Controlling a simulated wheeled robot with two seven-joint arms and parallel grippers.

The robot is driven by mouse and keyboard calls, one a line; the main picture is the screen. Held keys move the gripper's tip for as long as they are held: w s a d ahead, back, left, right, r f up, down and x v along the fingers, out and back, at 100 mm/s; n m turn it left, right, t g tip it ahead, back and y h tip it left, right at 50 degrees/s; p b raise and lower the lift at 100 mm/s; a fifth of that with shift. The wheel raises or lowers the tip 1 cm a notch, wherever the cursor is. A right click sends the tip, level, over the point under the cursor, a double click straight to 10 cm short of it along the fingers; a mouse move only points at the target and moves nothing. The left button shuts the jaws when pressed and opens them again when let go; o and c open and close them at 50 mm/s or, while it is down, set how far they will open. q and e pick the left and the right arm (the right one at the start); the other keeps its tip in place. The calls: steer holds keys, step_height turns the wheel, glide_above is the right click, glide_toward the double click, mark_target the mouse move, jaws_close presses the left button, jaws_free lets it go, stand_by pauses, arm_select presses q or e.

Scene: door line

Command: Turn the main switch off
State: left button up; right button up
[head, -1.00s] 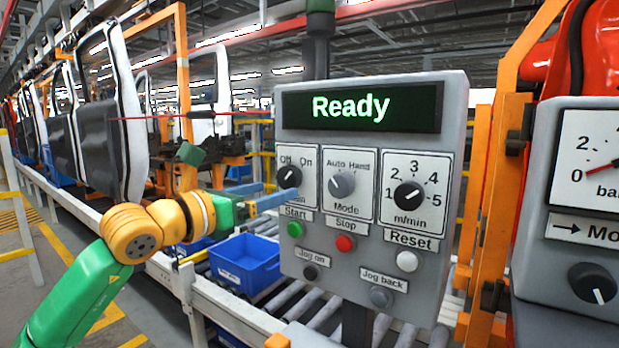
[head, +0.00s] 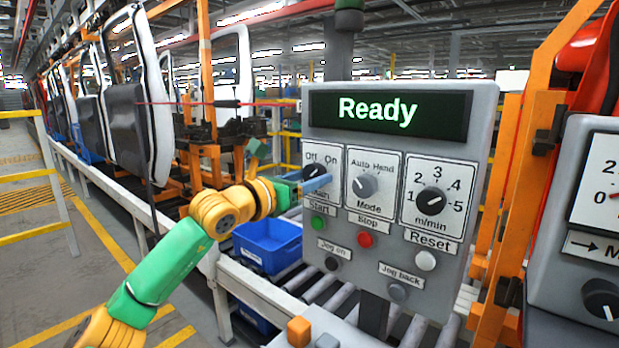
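The main switch (head: 312,170) is a black knob under the labels Off and On, at the upper left of the grey control panel (head: 482,130). Its white pointer appears to lean toward On, but it is small and partly covered. My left gripper (head: 318,179) has blue fingers at the switch, with a gap between them. One finger ends by the knob's left side and the other crosses just below it, over the Main label. I cannot tell whether they touch the knob. The display (head: 388,112) reads Ready. My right gripper is not in view.
The mode knob (head: 364,186) and the speed knob (head: 431,201) sit right of the switch. Below are the green start button (head: 318,223), red stop button (head: 365,240) and white reset button (head: 426,261). A blue bin (head: 268,245) stands on the rollers behind my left arm.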

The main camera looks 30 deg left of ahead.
arm_select(q)
steer(key=shift+c, duration=0.7)
steer(key=n+b, duration=0.4)
steer(key=n, duration=0.2)
steer(key=shift+d+n, duration=0.1)
steer(key=shift+n, duration=0.3)
steer(key=n+b, duration=0.1)
steer(key=n, duration=0.4)
steer(key=shift+r, duration=0.15)
steer(key=n, duration=0.6)
steer(key=shift+r+b, duration=0.1)
steer(key=shift+b, duration=0.25)
steer(key=o, duration=1.3)
steer(key=shift+o, duration=0.2)
